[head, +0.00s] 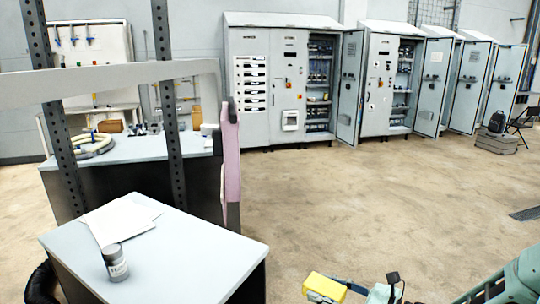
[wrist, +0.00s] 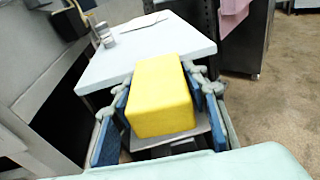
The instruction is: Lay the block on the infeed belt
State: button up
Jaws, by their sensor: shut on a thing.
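The yellow block (wrist: 160,98) sits between the blue-padded fingers of my gripper (wrist: 163,112) in the wrist view. The fingers are shut on its two sides. In the head view the block (head: 327,286) shows at the bottom edge, held above the floor and to the right of the front white-topped table. My pale green gripper and arm are partly cut off there. I cannot pick out the infeed belt for certain in either view.
The front table (head: 185,250) carries a small can (head: 115,262) and papers (head: 120,219). Dark perforated posts (head: 166,90) and a hanging pink sheet (head: 231,160) stand behind it. Grey cabinets (head: 268,60) with open doors line the wall.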

jog(key=shift+r+p, duration=1.55)
jog(key=shift+p, duration=0.1)
jog(key=shift+a, duration=0.1)
jog(key=s+a+r+b+x, duration=0.1)
jog(key=b+x, duration=0.8)
jog(key=x, duration=0.6)
jog(key=a+r+b, duration=0.1)
jog(key=a+b, duration=0.1)
jog(key=a, duration=0.5)
jog(key=w+a+r+n+g+y+b, duration=0.1)
jog(key=a+r+b, duration=0.1)
jog(key=a, duration=0.5)
jog(key=shift+w+a+r+b, duration=0.25)
jog(key=shift+a+r+b, duration=0.1)
jog(key=shift+b, duration=0.2)
jog(key=shift+f, duration=0.15)
